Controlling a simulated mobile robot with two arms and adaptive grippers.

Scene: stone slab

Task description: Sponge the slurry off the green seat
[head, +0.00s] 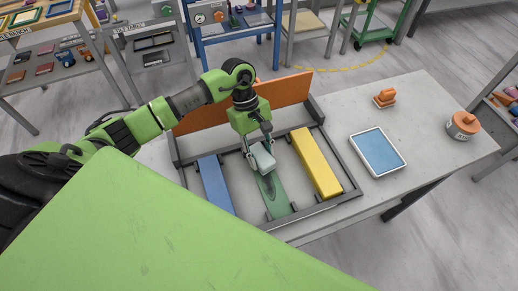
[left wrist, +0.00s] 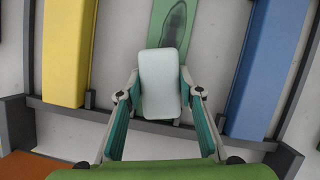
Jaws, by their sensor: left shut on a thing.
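The green seat (head: 279,205) is a flat green strip between the blue and yellow bars in a dark frame. A dark grey slurry smear (head: 270,187) lies along it, and it also shows in the left wrist view (left wrist: 174,24). My left gripper (head: 262,157) is shut on a pale, whitish sponge (left wrist: 160,83), held at the far end of the green seat. The sponge hides part of the seat beneath it. I cannot tell whether it touches the surface. My right gripper is not in view.
A blue bar (head: 215,184) and a yellow bar (head: 316,163) flank the seat. An orange board (head: 285,95) stands behind the frame. On the table's right are a blue-filled tray (head: 378,152), an orange-handled block (head: 384,98) and a round orange-topped container (head: 463,124).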

